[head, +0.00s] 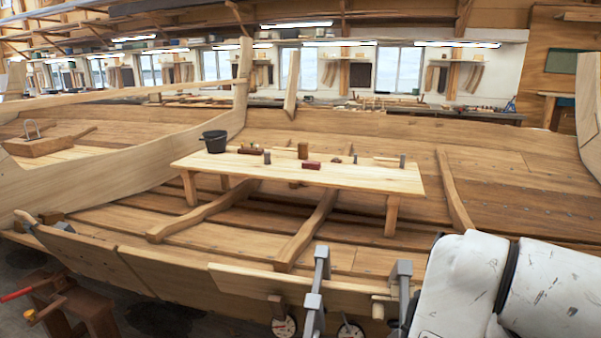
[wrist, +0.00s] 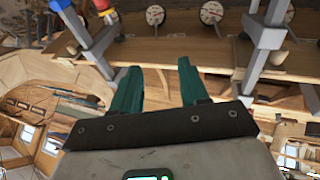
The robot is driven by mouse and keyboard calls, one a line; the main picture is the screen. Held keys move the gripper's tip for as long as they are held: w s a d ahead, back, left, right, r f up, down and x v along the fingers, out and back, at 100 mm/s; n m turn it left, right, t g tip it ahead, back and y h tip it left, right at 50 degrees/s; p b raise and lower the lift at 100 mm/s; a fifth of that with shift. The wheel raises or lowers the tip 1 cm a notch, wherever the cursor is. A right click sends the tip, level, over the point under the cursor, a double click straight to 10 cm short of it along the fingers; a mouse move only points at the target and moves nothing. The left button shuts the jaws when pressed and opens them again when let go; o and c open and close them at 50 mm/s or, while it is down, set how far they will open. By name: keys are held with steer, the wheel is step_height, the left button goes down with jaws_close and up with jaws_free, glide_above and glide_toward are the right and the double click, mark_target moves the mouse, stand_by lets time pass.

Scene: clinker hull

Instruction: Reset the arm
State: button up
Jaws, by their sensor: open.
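My gripper (wrist: 160,88) shows in the wrist view with two green fingers spread apart and nothing between them. It is open and empty, and the wrist picture looks upside down, with the clamped hull planks beyond the fingers. In the head view my white arm (head: 520,285) fills the lower right corner, folded close to my body. My gripper itself is not visible in the head view.
A low wooden table (head: 350,178) with a black bucket (head: 215,141) and small blocks stands inside the hull. Grey clamps (head: 316,290) and round gauges (head: 285,326) line the near plank edge, close to my arm. A red-handled stand (head: 70,300) is at lower left.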

steer(key=s+d+f+n+g, duration=0.1)
steer(key=s+d+f, duration=0.25)
steer(key=f, duration=0.65)
steer(key=s+d+f+n, duration=0.2)
steer(key=s+f, duration=0.2)
steer(key=f, duration=0.5)
steer(key=s+a+f+g+y, duration=0.1)
steer(key=s+a+f+y, duration=0.1)
steer(key=s+f, duration=0.5)
steer(key=s+a+f+g+y, duration=0.2)
steer(key=s+a+f+y, duration=0.1)
steer(key=s+a+f, duration=0.2)
steer(key=s+f, duration=0.2)
steer(key=s, duration=0.2)
steer(key=shift+s+a+f+m+g, duration=0.2)
steer(key=shift+m+g, duration=0.1)
steer(key=shift+m, duration=0.1)
